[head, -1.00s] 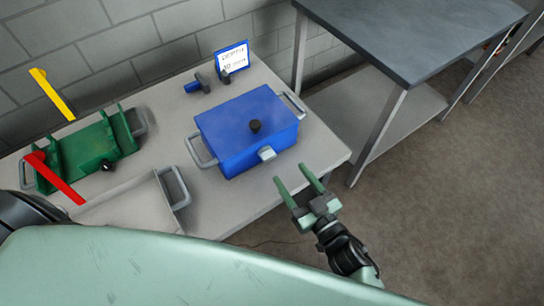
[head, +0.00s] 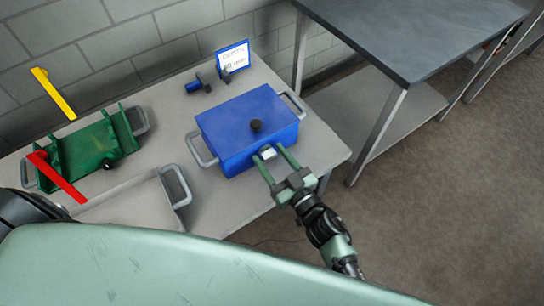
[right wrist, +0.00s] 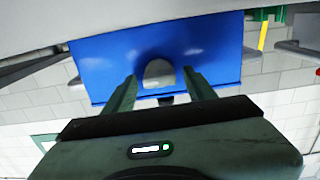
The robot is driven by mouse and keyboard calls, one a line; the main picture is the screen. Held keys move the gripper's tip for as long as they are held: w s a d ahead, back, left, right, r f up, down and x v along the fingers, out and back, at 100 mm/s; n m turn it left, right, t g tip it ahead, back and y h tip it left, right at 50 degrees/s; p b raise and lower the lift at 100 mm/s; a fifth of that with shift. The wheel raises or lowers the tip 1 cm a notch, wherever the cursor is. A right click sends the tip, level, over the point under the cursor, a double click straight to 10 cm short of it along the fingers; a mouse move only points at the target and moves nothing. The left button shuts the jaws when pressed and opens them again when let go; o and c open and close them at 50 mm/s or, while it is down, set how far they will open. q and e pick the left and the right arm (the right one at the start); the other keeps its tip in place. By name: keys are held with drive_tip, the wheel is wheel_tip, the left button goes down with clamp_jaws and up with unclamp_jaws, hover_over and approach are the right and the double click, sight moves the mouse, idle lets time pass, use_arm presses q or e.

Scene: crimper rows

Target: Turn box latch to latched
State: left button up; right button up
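My left gripper is not in view.
A green fixture (head: 90,150) with a red bar (head: 58,178) and yellow bar (head: 53,93) nearby is at left. A grey open tray (head: 135,205) lies in front. A small blue-framed sign (head: 233,57) stands behind the box. A dark-topped table (head: 410,40) is at right.

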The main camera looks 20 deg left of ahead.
clamp_jaws()
drive_tip(key=shift+n, duration=0.4)
drive_tip(key=n, duration=0.4)
drive_tip(key=shift+f+b, duration=0.1)
drive_tip(key=shift+b, duration=0.25)
drive_tip(key=n+b, duration=0.1)
drive_tip(key=n, duration=0.3)
drive_tip(key=shift+s, duration=0.1)
drive_tip(key=n+b, duration=0.1)
drive_tip(key=n, duration=0.3)
drive_tip(key=shift+a+f+n, duration=0.1)
drive_tip(key=shift+f+n, duration=0.05)
drive_tip(key=shift+n, duration=0.25)
drive_tip(key=shift+n+b, duration=0.75)
drive_tip(key=shift+n, duration=1.35)
